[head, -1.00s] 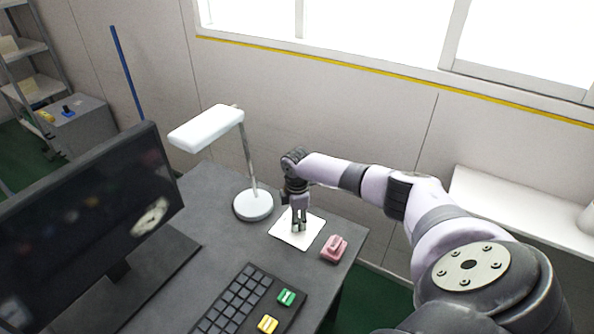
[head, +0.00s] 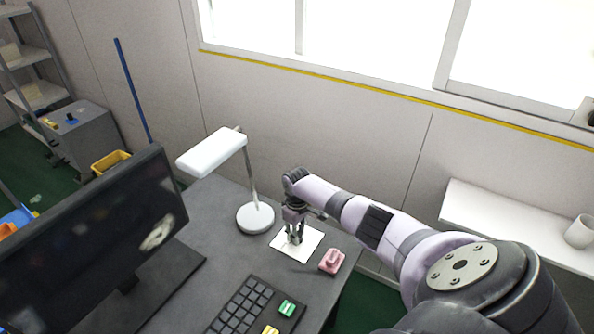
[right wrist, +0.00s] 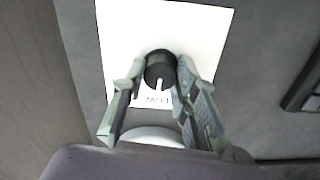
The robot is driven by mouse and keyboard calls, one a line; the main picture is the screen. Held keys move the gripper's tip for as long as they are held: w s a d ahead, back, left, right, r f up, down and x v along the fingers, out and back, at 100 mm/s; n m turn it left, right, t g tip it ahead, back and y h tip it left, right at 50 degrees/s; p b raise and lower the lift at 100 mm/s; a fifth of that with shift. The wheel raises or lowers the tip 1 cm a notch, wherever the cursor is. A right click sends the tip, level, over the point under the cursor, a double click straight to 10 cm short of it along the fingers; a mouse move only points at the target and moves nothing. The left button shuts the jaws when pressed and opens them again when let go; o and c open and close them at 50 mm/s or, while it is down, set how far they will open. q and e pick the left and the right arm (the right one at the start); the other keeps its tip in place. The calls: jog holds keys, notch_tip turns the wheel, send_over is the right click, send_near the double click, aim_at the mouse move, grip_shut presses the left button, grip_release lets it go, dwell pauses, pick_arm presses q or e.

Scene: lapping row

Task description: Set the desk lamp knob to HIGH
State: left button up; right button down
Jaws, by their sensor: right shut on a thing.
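The desk lamp (head: 211,152) stands on the grey desk, its round white base (head: 255,218) beside a white label plate (head: 312,236). The dark round knob (right wrist: 159,66) sits on that plate, which also shows in the right wrist view (right wrist: 205,25). The knob's white pointer mark points down in that view, toward lettering that seems to read MED. My right gripper (head: 295,239) points down over the plate, its fingers (right wrist: 160,72) shut on the knob from both sides. Other lettering is not legible. My left gripper is out of view.
A pink block-like object (head: 332,261) lies right of the plate. A monitor (head: 90,235) stands at left. The wall is behind the lamp.

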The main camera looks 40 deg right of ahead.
jog(key=m+p, duration=0.2)
jog(key=m, duration=0.3)
jog(key=shift+r+m, duration=0.15)
jog(key=shift+m, duration=0.15)
jog(key=m+p, duration=0.1)
jog(key=m, duration=0.4)
jog(key=shift+p, duration=0.4)
jog(key=shift+m, duration=0.4)
jog(key=c, duration=1.3)
grip_release()
notch_tip(320, 180, up, 12)
jog(key=shift+f, duration=0.1)
